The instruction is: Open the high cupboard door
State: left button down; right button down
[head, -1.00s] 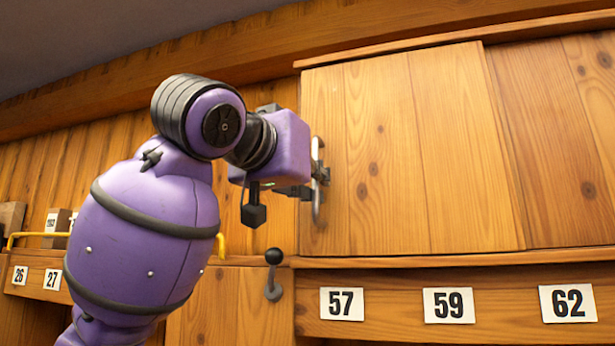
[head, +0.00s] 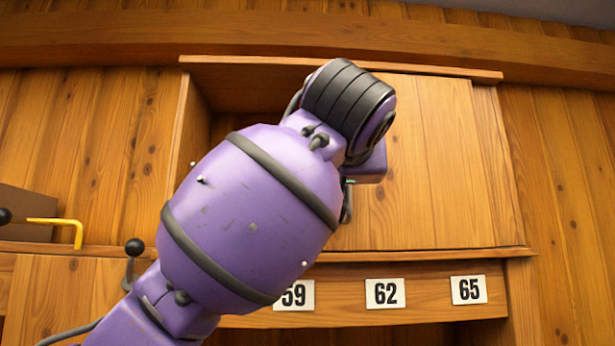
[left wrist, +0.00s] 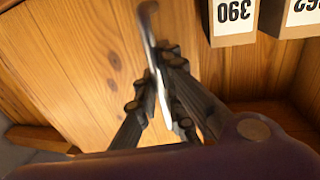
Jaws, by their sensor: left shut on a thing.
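The high cupboard door (head: 425,160) is a plain wooden sliding panel. It stands partly to the right, with a dark opening (head: 222,115) at the cupboard's left. My left arm crosses the middle of the head view and hides its gripper and the handle there. In the left wrist view my left gripper (left wrist: 168,105) is shut on the door's metal bar handle (left wrist: 148,25), whose end sticks out past the fingers. The wooden door face lies right behind them. My right gripper is in neither view.
Boxes with number labels, one reading 390 (left wrist: 235,20), show at the wrist view's top right. A shelf rail below the cupboard carries labels such as 62 (head: 385,293). A black-knobbed lever (head: 133,262) and a yellow bar (head: 62,224) are at lower left.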

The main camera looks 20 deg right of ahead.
pick_arm(q)
jog(key=shift+s+d+f, duration=0.1)
jog(key=shift+s+d, duration=0.1)
jog(key=shift+d, duration=0.35)
jog(key=shift+s+d, duration=0.2)
jog(key=shift+d, duration=0.35)
jog(key=c, duration=1.8)
grip_release()
jog(key=shift+s, duration=0.1)
jog(key=shift+c, duration=0.2)
jog(key=shift+a, duration=0.1)
jog(key=v, duration=1.2)
